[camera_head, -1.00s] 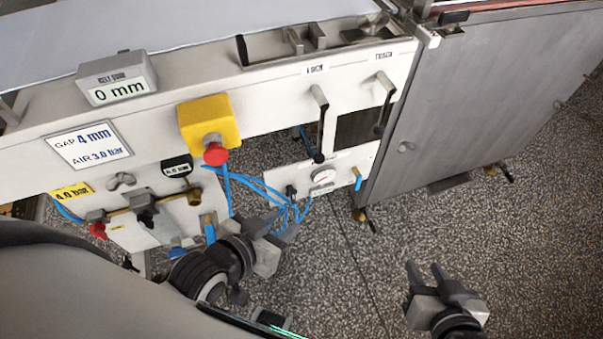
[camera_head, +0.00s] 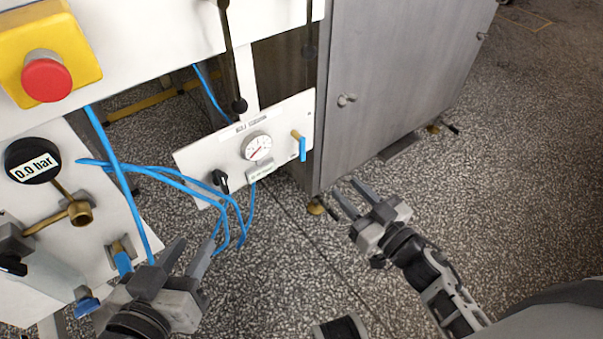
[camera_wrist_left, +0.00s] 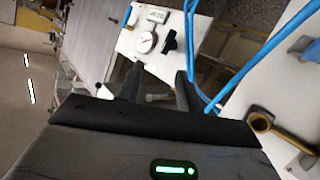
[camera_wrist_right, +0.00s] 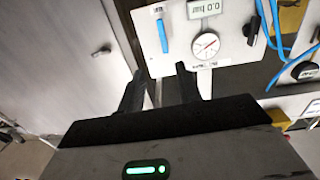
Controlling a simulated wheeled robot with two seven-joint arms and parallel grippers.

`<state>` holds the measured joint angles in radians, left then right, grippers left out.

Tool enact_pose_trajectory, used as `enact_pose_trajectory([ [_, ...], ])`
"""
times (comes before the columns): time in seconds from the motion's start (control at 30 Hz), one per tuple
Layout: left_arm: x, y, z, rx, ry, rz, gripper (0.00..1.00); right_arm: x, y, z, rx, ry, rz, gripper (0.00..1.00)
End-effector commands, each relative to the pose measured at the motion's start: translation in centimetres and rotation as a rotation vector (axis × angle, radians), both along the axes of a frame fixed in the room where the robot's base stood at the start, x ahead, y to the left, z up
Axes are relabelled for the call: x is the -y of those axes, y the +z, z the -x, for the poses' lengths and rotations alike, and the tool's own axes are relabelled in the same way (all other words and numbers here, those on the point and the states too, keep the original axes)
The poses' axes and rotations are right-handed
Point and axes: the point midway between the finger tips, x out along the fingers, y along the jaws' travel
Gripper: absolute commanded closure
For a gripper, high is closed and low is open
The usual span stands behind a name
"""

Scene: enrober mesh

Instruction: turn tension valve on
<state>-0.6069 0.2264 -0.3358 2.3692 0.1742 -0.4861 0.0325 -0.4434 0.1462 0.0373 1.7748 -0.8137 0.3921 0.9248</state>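A small white panel (camera_head: 222,158) hangs under the machine. It carries a round gauge (camera_head: 257,147), a black knob (camera_head: 220,180) on its left and a valve with a blue lever (camera_head: 302,148) on its right. The lever points down in the head view. I cannot read which one is marked tension. The right wrist view shows the blue lever (camera_wrist_right: 163,36), gauge (camera_wrist_right: 205,45), black knob (camera_wrist_right: 251,27) and a 0.0 bar display (camera_wrist_right: 205,8). My left gripper (camera_head: 188,249) is open and empty, below and left of the panel. My right gripper (camera_head: 346,188) is open and empty, below and right of the blue lever.
Blue hoses (camera_head: 180,178) loop from the panel near my left gripper. A yellow box with a red button (camera_head: 47,79), a round 0.0 bar gauge (camera_head: 32,161) and a brass fitting (camera_head: 80,212) are at left. A grey cabinet (camera_head: 400,80) stands right of the panel. Speckled floor lies open at right.

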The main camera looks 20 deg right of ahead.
Motion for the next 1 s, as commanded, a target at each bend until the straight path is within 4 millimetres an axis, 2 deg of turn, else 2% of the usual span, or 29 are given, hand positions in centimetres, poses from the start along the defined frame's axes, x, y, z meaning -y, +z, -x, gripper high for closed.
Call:
enact_pose_trajectory([
  [0.03,0.1,-0.7,0.0,0.007,-0.004,0.007,0.64,0.0,-1.2,-0.1,0.004,0.016,-0.001,0.65],
  [0.17,0.3,-0.5,0.0,0.013,-0.009,0.016,0.64,-0.3,-1.4,-0.7,0.006,0.037,-0.003,0.65],
  [0.27,0.4,-0.4,0.0,0.015,-0.009,0.027,0.64,-0.8,-1.2,-1.8,0.008,0.039,-0.005,0.65],
  [0.7,0.9,-0.1,-0.3,0.03,-0.01,0.118,0.64,-3.9,-1.2,-10.6,0.009,0.036,-0.004,0.65],
  [0.8,1.0,0.0,-0.3,0.031,-0.011,0.14,0.64,-4.5,-1.2,-12.3,0.008,0.036,-0.003,0.65],
  [1.0,1.2,0.0,-0.3,0.03,-0.014,0.169,0.64,-5.4,-1.3,-14.5,0.005,0.035,-0.004,0.65],
])
